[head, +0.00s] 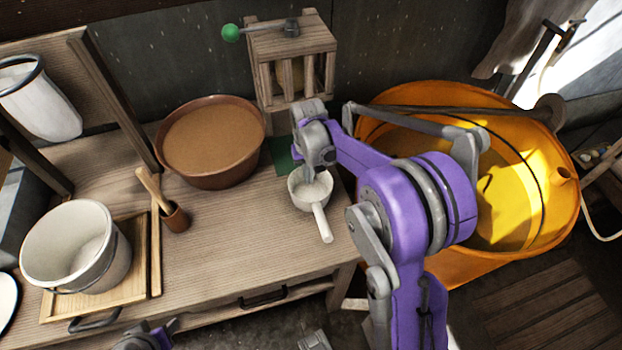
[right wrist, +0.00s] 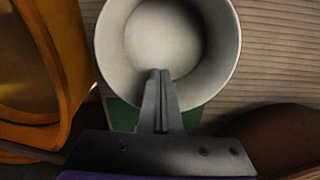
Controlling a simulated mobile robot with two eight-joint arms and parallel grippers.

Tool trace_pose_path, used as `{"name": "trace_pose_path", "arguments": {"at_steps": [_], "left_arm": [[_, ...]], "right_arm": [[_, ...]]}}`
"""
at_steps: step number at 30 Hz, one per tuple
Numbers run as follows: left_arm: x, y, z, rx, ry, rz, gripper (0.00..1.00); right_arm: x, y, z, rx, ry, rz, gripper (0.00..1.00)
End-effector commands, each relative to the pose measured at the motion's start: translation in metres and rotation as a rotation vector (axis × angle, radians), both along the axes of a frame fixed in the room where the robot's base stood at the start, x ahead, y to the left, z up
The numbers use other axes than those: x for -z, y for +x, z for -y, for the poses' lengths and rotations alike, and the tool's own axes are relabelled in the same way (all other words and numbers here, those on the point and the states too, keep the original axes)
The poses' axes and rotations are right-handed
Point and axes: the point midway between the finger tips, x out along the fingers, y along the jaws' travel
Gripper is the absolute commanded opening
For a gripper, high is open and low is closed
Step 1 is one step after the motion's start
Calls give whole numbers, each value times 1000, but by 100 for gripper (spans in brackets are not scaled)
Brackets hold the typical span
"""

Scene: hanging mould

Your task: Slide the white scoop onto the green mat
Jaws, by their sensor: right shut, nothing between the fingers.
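The white scoop (head: 322,224) rests on the wooden bench near its right end, its handle toward the front edge. Its round cup also shows in the right wrist view (right wrist: 215,45). The green mat (head: 280,156) lies just behind the cup, partly hidden by the scoop and my right arm. Mat corners show past the cup in the right wrist view (right wrist: 122,116). My right gripper (head: 318,168) is shut and empty, its fingertips over or inside the cup's far side; contact is unclear. My left gripper (head: 147,338) is only partly in view at the bottom edge.
A brown bowl (head: 213,178) stands left of the mat. A wooden box (head: 292,50) with a green-knobbed lever stands behind. A large orange tub (head: 430,92) is right of the bench. The front-middle bench is clear.

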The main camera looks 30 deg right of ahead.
Motion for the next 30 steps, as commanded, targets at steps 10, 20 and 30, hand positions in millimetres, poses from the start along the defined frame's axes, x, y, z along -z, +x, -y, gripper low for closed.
{"name": "trace_pose_path", "arguments": {"at_steps": [10, 20, 30], "left_arm": [[-1, 0, 0, 0, 0, 0, 50], [0, 0, 0, 0, 0, 0, 50], [0, 0, 0, 0, 0, 0, 50]], "right_arm": [[0, 4, 1, 0, 0, 0, 0], [0, 31, 10, 1, 0, 0, 0], [0, 39, 12, 0, 0, 0, 0]]}}
